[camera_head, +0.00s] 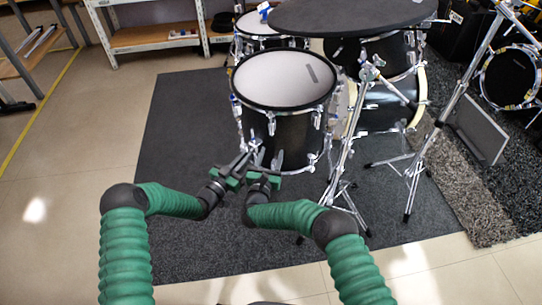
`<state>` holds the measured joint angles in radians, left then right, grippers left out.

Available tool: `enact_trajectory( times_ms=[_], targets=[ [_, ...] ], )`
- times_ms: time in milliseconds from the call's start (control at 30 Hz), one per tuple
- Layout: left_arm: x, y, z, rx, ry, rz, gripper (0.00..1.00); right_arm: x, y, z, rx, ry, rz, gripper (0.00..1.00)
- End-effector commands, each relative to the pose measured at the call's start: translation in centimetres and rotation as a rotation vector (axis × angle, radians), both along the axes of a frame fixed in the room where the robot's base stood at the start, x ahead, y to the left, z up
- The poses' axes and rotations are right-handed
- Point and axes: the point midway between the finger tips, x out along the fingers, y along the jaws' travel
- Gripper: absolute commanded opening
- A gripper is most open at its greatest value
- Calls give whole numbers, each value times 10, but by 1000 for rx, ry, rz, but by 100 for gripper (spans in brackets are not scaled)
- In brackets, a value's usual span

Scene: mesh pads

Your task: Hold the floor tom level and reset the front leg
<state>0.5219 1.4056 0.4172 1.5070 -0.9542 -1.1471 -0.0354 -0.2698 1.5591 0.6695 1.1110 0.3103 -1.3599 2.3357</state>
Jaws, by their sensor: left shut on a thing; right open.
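The floor tom (292,142) stands on the dark mat in the middle, with a black shell, white head and chrome fittings. My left gripper (248,154) is at the tom's lower front left, shut on a chrome part there. The picture is too small to tell whether that part is a leg or a bracket. My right gripper (276,160) is open close beside it, in front of the shell's lower edge. The front leg is not clearly distinguishable behind the grippers.
A large dark round pad (350,14) overhangs behind the tom. Chrome stands (346,150) with spread feet stand close on the right. More drums are behind. The dark mat (172,120) is clear on the left. A shaggy grey rug (480,205) lies at right.

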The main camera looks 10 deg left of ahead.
Motion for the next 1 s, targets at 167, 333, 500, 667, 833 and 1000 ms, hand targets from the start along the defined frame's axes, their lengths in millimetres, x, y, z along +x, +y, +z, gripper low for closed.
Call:
enact_trajectory(
  times_ms=[167, 333, 500, 667, 833, 1000],
  targets=[
    [1, 3, 0, 1, 1, 5, 0, 1, 0, 0, -1, 0, 0, 49],
    [1, 3, 0, 1, 1, 6, 0, 0, 0, 0, -1, 0, 0, 32],
    [1, 3, 0, 1, 1, 6, 0, 0, 0, 0, -1, 0, 1, 10],
    [1, 3, 0, 1, 1, 6, 0, 0, 0, 0, -1, 0, 1, 0],
    [1, 3, 0, 1, 1, 6, 0, 0, 0, 0, -1, 0, 1, 0],
    [1, 3, 0, 1, 1, 6, 0, 0, 0, 0, -1, 0, 1, 0]
  ],
)
